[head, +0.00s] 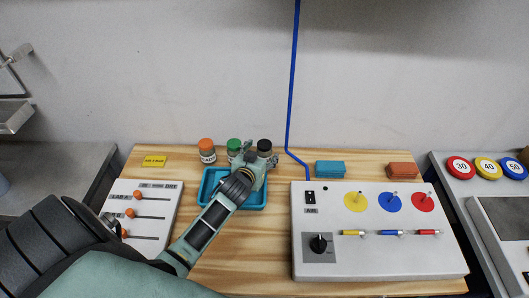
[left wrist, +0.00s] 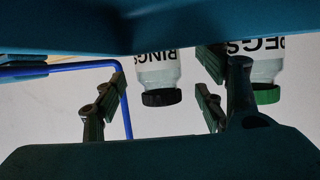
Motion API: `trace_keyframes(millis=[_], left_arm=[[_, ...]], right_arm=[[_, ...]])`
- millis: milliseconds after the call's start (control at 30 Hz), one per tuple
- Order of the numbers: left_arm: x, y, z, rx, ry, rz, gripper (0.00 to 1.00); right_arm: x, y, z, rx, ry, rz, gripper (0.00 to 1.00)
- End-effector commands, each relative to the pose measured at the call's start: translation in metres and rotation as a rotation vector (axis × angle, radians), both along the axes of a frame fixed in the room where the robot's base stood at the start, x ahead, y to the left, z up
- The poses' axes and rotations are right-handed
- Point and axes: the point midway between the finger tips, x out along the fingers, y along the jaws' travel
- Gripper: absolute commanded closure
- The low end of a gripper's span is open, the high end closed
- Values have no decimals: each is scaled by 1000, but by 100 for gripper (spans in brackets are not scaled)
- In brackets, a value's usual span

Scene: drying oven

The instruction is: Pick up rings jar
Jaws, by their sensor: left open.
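The rings jar has a black lid and stands at the back of the wooden table, its lid (head: 264,145) showing in the head view. In the left wrist view the rings jar (left wrist: 158,72) appears upside down, with the label "RINGS" partly cut off. My left gripper (head: 257,153) is over the back of the blue tray, close in front of the jar and hiding its lower part. In the left wrist view my left gripper (left wrist: 158,104) is open, and the jar shows between its two fingers. I cannot tell whether they touch it. My right gripper is not in view.
The pegs jar (head: 233,146) with a green lid stands close left, and an orange-lidded jar (head: 207,150) beyond it. The blue tray (head: 210,177) is under my left arm. A white control panel (head: 380,258), a blue block (head: 330,169) and a blue hose (head: 292,85) are to the right.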

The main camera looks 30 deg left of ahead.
Motion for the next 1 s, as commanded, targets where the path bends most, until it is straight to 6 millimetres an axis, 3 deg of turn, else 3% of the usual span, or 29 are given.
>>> trace_keyframes(millis=[200, 533, 1000], left_arm=[[21, 4, -9, 1, 0, -1, 35], [24, 5, -11, 0, -1, -2, 36], [24, 5, -11, 0, -1, -2, 77]], right_arm=[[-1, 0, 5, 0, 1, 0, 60], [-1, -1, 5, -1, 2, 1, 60], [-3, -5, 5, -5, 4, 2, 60]])
